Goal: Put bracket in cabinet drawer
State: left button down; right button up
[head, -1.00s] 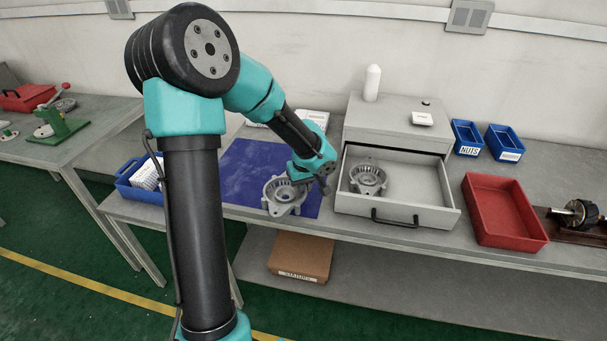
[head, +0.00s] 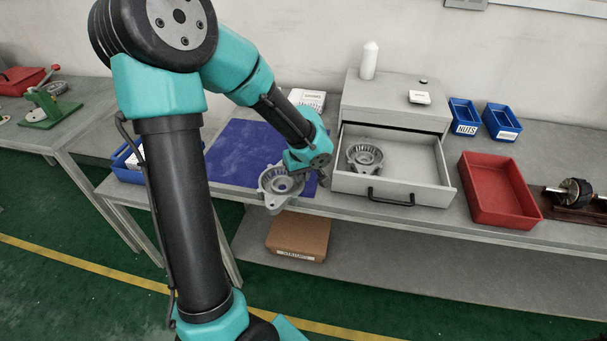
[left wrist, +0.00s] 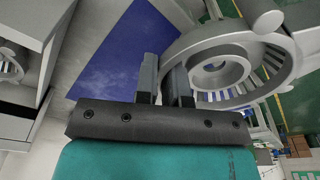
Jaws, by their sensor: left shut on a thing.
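My left gripper (head: 303,178) is shut on a grey, round, ribbed bracket (head: 275,199), gripping it by its edge. In the head view it holds the bracket in front of the blue mat (head: 237,149), left of the open drawer (head: 430,188). The held bracket (left wrist: 240,40) fills the upper right of the left wrist view, with the gripper's two fingers (left wrist: 165,82) at its rim. The drawer is pulled out of the grey cabinet (head: 385,98). A second, similar bracket (head: 366,158) lies in the drawer's left part; its right part is empty. My right gripper is not in view.
A cardboard box (head: 298,237) lies on the lower shelf.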

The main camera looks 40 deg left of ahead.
pick_arm(q)
jog(key=w+a+r+n, duration=0.3)
jog(key=w+a+r, duration=0.3)
jog(key=a, duration=0.3)
jog(key=w+a+r+n, duration=0.3)
jog(key=w+a+r, duration=0.3)
jog(key=a+r, duration=0.2)
jog(key=shift+w+a+r+n+g, duration=0.25)
jog(key=shift+a+n+g, duration=0.15)
jog(key=shift+a, duration=0.85)
jog(key=shift+d+f, duration=0.1)
